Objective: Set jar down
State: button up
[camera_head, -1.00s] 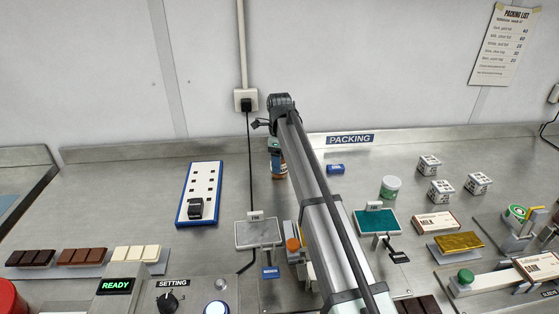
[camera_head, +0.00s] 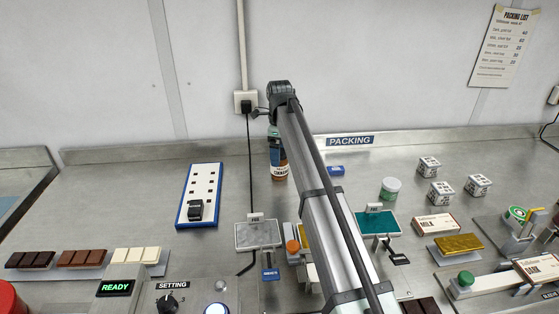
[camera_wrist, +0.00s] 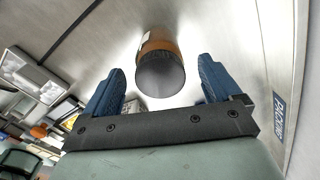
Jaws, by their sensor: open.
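The jar (camera_head: 280,171) is a brown spice jar with a pale label. It stands upright on the steel bench near the back wall, left of the PACKING sign. In the wrist view, its round dark lid (camera_wrist: 160,77) faces the camera between my two blue fingers, with clear space on both sides. My gripper (camera_head: 274,133) is open and above the jar, partly hidden behind my own arm in the head view. In the wrist view, my gripper (camera_wrist: 158,66) holds nothing.
A white-and-blue board (camera_head: 201,193) with a black piece lies to the left. A grey pad (camera_head: 256,235) is in front of the jar. The bench around the jar is clear.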

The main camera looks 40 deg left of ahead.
notch_tip(320, 180, up, 8)
jog(key=shift+f, duration=0.15)
jog(key=shift+o, duration=0.2)
